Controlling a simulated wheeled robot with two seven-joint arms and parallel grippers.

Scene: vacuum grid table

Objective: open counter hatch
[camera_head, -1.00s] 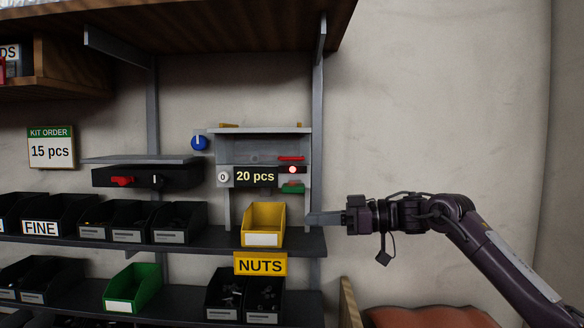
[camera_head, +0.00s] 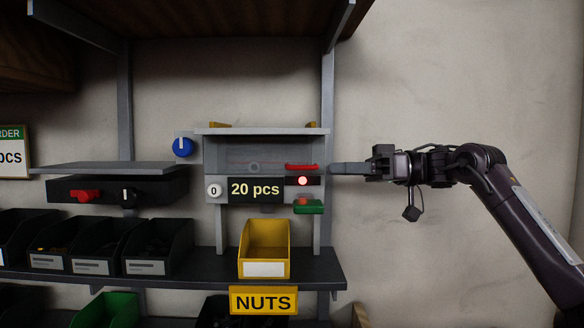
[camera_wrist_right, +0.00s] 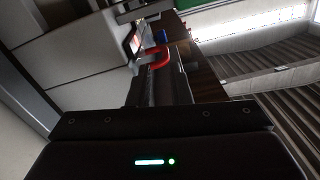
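The counter (camera_head: 215,167) is a grey box on the shelf with a "20 pcs" display (camera_head: 255,189). Its upper front looks like a see-through hatch (camera_head: 235,152) with a red handle (camera_head: 302,167) at its lower right. A lit red lamp (camera_head: 302,181) and a green part (camera_head: 309,207) sit below the handle. My right gripper (camera_head: 334,169) points left at handle height, just right of the counter, apparently apart from it. The right wrist view shows the red handle (camera_wrist_right: 160,57) by the fingertips; whether the fingers are parted is unclear. My left gripper is out of view.
A yellow bin (camera_head: 264,249) stands below the counter above a "NUTS" label. A grey upright (camera_head: 327,100) rises beside the counter's right side. A blue knob (camera_head: 183,147) and a dark box with a red switch (camera_head: 88,196) are left. The wall at right is clear.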

